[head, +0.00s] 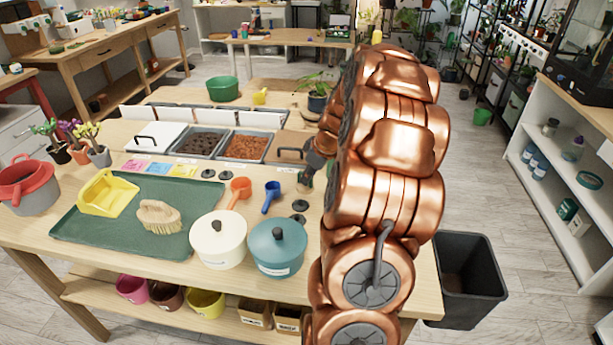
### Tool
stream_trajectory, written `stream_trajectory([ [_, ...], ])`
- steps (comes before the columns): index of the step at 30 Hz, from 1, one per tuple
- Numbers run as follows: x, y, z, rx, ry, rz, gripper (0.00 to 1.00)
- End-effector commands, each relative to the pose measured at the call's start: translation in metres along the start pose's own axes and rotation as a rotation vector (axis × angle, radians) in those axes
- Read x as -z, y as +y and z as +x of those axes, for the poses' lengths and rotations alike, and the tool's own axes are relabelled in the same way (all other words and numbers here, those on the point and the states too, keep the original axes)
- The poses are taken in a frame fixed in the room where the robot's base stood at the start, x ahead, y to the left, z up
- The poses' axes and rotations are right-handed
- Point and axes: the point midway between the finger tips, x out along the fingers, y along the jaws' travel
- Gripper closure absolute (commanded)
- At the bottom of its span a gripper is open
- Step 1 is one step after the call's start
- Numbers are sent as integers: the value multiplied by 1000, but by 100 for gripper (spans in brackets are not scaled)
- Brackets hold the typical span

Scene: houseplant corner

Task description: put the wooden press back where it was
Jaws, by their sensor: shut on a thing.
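My copper-coloured arm reaches over the right part of the wooden bench, and my dark gripper (308,177) is low over the bench, left of the arm. The gripper is shut on the wooden press. The press is small and mostly hidden by the fingers and arm, so its tilt and whether it touches the bench cannot be told.
An orange scoop (240,187), a blue scoop (271,196), a cream pot (218,240) and a teal pot (278,249) stand left of the gripper. Soil bins (246,146) and a potted plant (318,98) are behind. A green tray (75,232) holds a yellow dustpan (108,193) and brush (158,217).

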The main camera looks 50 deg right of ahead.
Motion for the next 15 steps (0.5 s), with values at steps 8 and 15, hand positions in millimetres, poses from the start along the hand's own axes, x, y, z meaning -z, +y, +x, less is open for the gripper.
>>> stream_trajectory([
  [8, 14, 19, 8, 1, -1, -1, 100],
  [15, 18, 24, 10, 1, -1, -1, 100],
])
